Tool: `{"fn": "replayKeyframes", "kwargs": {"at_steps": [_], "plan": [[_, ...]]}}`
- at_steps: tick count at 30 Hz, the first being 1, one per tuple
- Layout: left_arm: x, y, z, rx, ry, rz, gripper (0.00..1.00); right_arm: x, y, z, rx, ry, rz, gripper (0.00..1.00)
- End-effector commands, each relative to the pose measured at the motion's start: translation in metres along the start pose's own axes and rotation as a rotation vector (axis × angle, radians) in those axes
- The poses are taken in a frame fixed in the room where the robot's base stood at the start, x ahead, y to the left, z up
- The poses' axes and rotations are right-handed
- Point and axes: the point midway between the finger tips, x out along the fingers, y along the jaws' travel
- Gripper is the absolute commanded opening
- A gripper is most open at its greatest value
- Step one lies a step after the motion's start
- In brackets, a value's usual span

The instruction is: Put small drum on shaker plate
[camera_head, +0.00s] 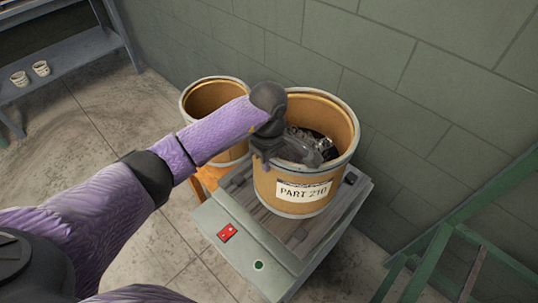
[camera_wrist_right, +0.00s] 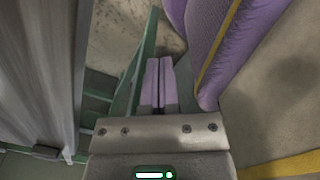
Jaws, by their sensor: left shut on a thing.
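The small drum (camera_head: 292,207), tan with a pale rim and a "PART 210" label, is upright over the shaker plate (camera_head: 257,213), a grey ridged top on a pale machine. It appears to rest there, though its base contact is partly hidden. My left gripper (camera_head: 318,153) reaches over the drum's left rim and is shut on the drum; the exact grip is hard to see against the dark contents. My right gripper (camera_wrist_right: 159,85) shows in the right wrist view, its two purple fingers together with nothing visible between them.
A second tan drum (camera_head: 213,96) stands behind, to the left. The machine front has a red switch (camera_head: 227,233) and a green button (camera_head: 258,265). A green metal frame (camera_head: 437,255) is at right, a block wall behind. A shelf (camera_head: 70,58) with two small cups stands far left.

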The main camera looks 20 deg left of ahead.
Motion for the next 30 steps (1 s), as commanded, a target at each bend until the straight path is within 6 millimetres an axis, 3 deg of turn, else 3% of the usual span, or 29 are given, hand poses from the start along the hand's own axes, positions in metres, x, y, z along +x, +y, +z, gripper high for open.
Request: {"fn": "replayKeyframes", "kwargs": {"at_steps": [3,4,6,9,16,19,30], "plan": [[0.002,0.001,0.000,0.000,0.001,0.005,0.00,0.003,-0.001,0.001,0.001,-0.002,-0.002,0.00],[0.003,0.000,0.000,0.000,0.001,-0.001,0.13,0.002,-0.001,0.001,0.001,-0.002,-0.002,0.00],[0.002,0.000,0.000,0.000,0.001,0.000,0.28,0.002,-0.002,0.000,0.001,-0.001,-0.003,0.00],[0.002,0.000,0.000,0.000,0.001,0.000,0.44,0.002,-0.003,0.000,0.002,-0.001,-0.005,0.00],[0.001,0.000,0.000,0.000,0.000,0.000,0.44,0.001,-0.006,0.000,0.003,0.001,-0.009,0.00],[-0.009,0.001,-0.001,0.000,0.002,0.003,0.44,-0.004,-0.006,-0.002,0.003,0.004,-0.010,0.00],[-0.105,0.000,-0.001,0.000,0.003,0.003,0.44,-0.029,-0.016,-0.017,0.007,0.041,-0.027,0.00]]}}
